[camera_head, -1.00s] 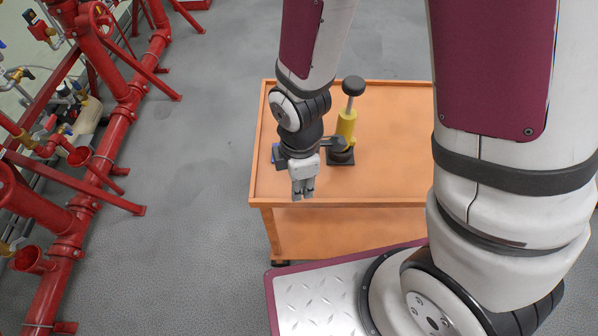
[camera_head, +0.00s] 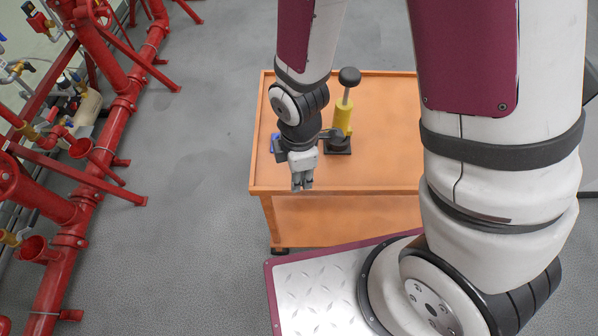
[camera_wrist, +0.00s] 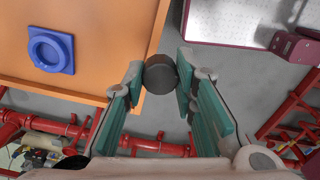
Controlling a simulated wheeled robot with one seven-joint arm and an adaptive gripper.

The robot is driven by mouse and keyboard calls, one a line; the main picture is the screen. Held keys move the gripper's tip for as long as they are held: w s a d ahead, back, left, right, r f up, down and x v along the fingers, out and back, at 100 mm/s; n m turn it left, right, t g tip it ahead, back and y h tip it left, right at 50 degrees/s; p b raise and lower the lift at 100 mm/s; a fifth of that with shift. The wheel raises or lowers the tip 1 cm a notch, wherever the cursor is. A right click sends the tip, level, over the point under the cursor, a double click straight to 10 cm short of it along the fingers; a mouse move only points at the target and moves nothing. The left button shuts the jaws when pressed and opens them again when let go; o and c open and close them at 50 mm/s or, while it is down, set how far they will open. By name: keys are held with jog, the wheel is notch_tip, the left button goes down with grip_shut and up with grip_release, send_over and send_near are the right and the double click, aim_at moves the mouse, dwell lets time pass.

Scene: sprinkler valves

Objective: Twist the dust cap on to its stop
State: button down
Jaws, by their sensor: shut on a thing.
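A dark grey round cap (camera_wrist: 160,76), which looks like the dust cap, sits between my fingertips in the wrist view. My gripper (camera_wrist: 162,80) is shut on it, with a finger pad on either side. In the head view my gripper (camera_head: 302,181) hangs near the front edge of the orange cart; the cap is too small to make out there. No fitting is seen touching the cap.
The orange cart (camera_head: 385,165) carries a yellow pump-like tool (camera_head: 343,115) with a black knob, close to my wrist. A blue ring-shaped holder (camera_wrist: 52,50) also lies on it. Red pipes (camera_head: 120,130) with open ends and valves line the left. Grey floor lies clear between.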

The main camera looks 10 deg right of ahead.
jog(key=shift+r+p, duration=1.35)
jog(key=shift+r, duration=0.65)
